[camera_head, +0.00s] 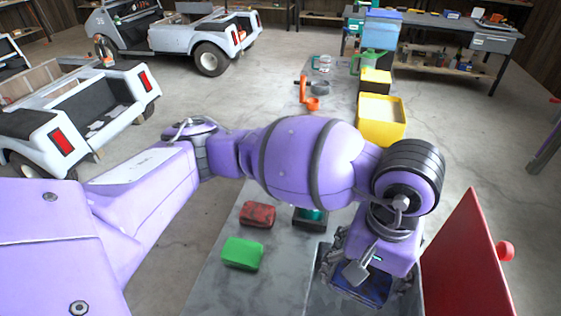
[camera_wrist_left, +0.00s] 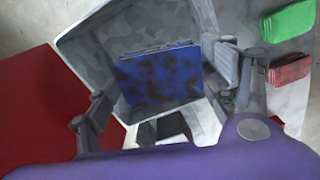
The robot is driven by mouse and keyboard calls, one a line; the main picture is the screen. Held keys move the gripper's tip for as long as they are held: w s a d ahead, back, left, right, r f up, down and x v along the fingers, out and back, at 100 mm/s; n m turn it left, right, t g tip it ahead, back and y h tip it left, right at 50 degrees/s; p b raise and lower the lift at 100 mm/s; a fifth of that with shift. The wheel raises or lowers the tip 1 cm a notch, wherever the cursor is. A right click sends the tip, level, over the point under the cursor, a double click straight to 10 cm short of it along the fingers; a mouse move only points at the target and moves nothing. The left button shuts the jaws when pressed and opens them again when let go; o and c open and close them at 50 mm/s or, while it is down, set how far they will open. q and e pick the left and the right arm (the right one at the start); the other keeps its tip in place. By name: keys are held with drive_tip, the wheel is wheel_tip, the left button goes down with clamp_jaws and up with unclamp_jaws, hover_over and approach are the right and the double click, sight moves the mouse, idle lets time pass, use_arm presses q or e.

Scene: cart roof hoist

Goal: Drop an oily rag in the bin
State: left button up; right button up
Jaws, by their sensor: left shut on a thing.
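A blue rag with dark stains (camera_wrist_left: 160,75) is between the fingers of my left gripper (camera_wrist_left: 165,95) in the left wrist view. In the head view, the left gripper (camera_head: 365,275) points down at the mouth of a grey bin (camera_head: 318,285), with the blue rag (camera_head: 375,290) partly hidden below it. The bin's grey inner walls (camera_wrist_left: 85,55) surround the rag in the wrist view. I cannot tell how deep the rag hangs. My right gripper is not in view.
A red panel (camera_head: 468,260) with a knob stands beside the bin's right. A green block (camera_head: 243,253), a stained red block (camera_head: 258,214) and a teal item (camera_head: 311,217) lie on the grey bench to the left. A yellow bin (camera_head: 381,125) stands farther back.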

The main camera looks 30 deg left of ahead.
use_arm(q)
drive_tip(key=shift+f+b, duration=0.35)
drive_tip(key=shift+f, duration=1.15)
drive_tip(key=o, duration=1.2)
drive_tip(key=shift+r, duration=0.1)
wheel_tip(320, 180, up, 12)
